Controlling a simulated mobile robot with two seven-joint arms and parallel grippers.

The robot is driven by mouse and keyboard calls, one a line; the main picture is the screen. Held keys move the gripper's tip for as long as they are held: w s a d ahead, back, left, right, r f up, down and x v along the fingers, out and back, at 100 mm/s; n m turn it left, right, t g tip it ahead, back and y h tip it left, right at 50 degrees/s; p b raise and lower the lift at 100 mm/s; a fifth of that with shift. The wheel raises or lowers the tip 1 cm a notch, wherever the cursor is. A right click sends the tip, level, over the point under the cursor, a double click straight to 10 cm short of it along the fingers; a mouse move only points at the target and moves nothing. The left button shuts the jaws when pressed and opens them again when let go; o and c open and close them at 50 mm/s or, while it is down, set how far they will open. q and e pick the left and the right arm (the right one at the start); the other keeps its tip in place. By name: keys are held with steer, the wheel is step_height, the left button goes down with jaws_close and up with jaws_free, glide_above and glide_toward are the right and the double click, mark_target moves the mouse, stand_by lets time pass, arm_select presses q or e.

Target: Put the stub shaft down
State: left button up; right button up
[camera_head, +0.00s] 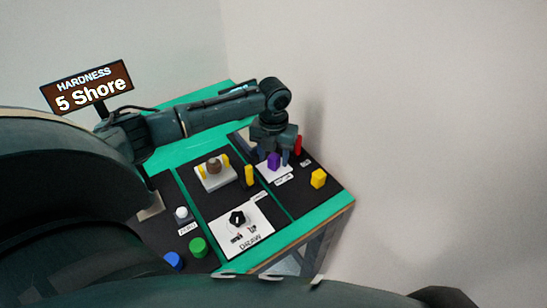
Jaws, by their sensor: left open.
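A small purple piece (273,161) stands on a white pad (266,172) towards the right of the table. It may be the stub shaft, but I cannot tell for sure. My left gripper (274,155) points down right at the purple piece, with its jaws open and the piece between or just in front of its fingers. Whether a finger touches the piece is too small to tell. My right gripper is out of view.
Yellow block (319,178) and red piece (298,145) stand near the left gripper. A white fixture (216,184) holds a brown round part. A white sheet with a black knob (237,217), green (198,247) and blue (173,261) buttons lie nearer. A hardness sign (88,88) stands behind.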

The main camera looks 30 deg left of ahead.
mark_target(274, 157)
arm_select(q)
step_height(274, 157, up, 11)
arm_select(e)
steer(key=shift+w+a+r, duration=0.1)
arm_select(q)
steer(key=shift+f, duration=0.1)
stand_by(0.6)
